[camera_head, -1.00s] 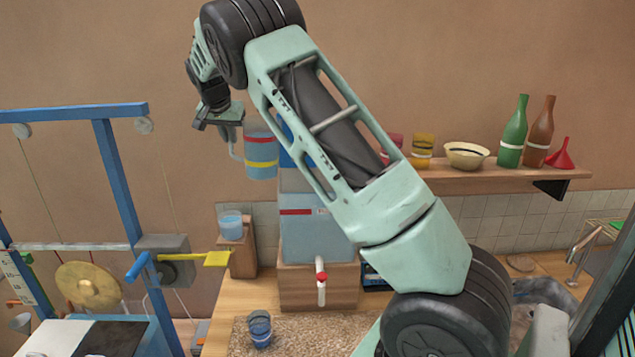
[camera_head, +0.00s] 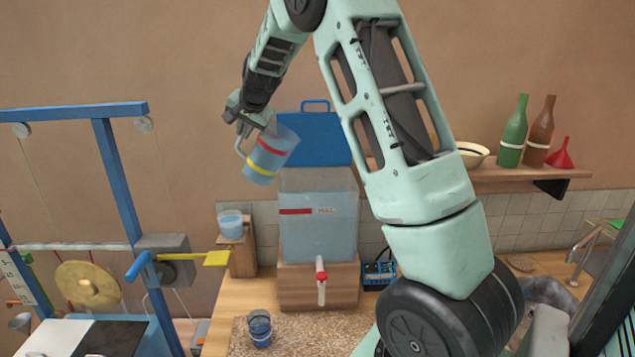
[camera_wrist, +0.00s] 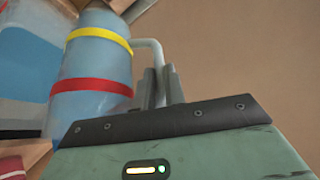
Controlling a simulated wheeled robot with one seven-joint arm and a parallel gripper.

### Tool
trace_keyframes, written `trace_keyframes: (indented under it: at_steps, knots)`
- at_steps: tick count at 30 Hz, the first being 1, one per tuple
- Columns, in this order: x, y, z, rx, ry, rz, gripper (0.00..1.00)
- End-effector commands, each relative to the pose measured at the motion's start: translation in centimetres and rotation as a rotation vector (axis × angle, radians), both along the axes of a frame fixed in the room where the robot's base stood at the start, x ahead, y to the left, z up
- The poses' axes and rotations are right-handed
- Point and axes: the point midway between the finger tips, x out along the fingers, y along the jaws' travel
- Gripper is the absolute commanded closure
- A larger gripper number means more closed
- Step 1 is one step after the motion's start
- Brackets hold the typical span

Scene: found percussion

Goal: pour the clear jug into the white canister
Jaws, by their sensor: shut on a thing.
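The clear jug (camera_head: 268,156) has a red band, a yellow band and bluish contents. My gripper (camera_head: 243,128) is shut on its handle, at the jug's left side in the head view. The jug hangs in the air, tilted with its top leaning right, in front of the left part of a blue-lidded tank. In the wrist view the jug (camera_wrist: 92,75) is at the left, and my gripper's fingers (camera_wrist: 160,88) close around its pale handle. I cannot pick out a white canister in either view.
The tank (camera_head: 320,230) with a red tap stands on a wooden base. A small cup (camera_head: 230,224) sits on a wooden block to its left. A blue-filled glass (camera_head: 260,328) stands on the counter. A blue frame (camera_head: 112,190) is at the left; bottles (camera_head: 513,132) stand on the right shelf.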

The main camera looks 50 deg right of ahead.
Motion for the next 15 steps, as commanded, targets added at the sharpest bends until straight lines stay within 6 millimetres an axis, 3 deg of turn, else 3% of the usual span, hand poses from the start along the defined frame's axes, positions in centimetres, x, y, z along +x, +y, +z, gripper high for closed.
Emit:
trace_keyframes:
  at_steps: [15]
  knots:
    - [-1.6, -1.3, 1.0, 0.071, -0.114, -0.006, 1.0]
